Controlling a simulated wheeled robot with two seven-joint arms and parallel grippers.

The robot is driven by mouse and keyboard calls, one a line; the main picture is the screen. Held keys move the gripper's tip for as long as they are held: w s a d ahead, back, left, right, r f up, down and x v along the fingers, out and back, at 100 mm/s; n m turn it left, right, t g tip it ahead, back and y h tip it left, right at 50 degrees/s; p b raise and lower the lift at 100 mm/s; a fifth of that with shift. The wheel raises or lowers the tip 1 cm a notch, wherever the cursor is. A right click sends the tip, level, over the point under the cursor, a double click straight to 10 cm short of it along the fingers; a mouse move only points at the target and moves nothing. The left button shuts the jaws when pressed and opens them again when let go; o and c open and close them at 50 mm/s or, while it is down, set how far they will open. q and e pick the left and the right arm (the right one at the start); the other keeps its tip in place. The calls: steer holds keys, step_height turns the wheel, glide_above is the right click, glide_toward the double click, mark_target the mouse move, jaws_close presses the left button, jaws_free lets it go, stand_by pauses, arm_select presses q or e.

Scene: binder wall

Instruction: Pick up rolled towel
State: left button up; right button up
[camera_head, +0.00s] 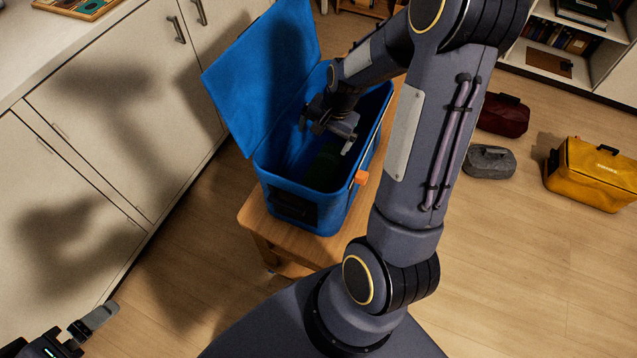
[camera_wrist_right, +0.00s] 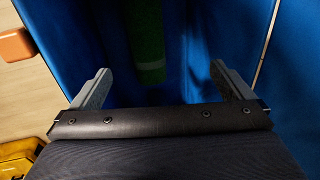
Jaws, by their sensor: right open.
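A green roll (camera_wrist_right: 147,35), which looks like the rolled towel, lies inside the open blue box. It shows dimly in the head view (camera_head: 323,165), in the shade of the box and partly below my gripper. The blue box (camera_head: 335,212) has its lid (camera_head: 262,75) up and stands on a wooden stool or bench (camera_head: 262,222). My right gripper (camera_head: 325,137) reaches into the top of the box. In the right wrist view its two fingers (camera_wrist_right: 160,88) are apart with nothing between them, and the green roll is beyond them. My left gripper (camera_head: 88,325) is at the lower left, far from the box.
An orange latch (camera_head: 361,177) sticks out from the box's right side. White cabinets (camera_head: 100,120) stand close on the left. A grey bag (camera_head: 489,161), a dark red bag (camera_head: 503,115) and a yellow bag (camera_head: 590,175) lie on the floor at right. The floor at lower right is clear.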

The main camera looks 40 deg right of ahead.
mark_target(318, 177)
step_height(318, 177, down, 15)
steer(key=b, duration=1.3)
steer(key=shift+f+b, duration=0.2)
steer(key=shift+b, duration=0.15)
steer(key=x, duration=0.2)
steer(key=b+x, duration=0.1)
steer(key=x, duration=0.2)
steer(key=b+x, duration=0.1)
steer(key=x, duration=0.1)
steer(key=shift+w+d+f, duration=0.25)
steer(key=shift+w+d, duration=0.1)
steer(key=shift+w, duration=0.1)
steer(key=c, duration=1)
steer(key=shift+r, duration=0.1)
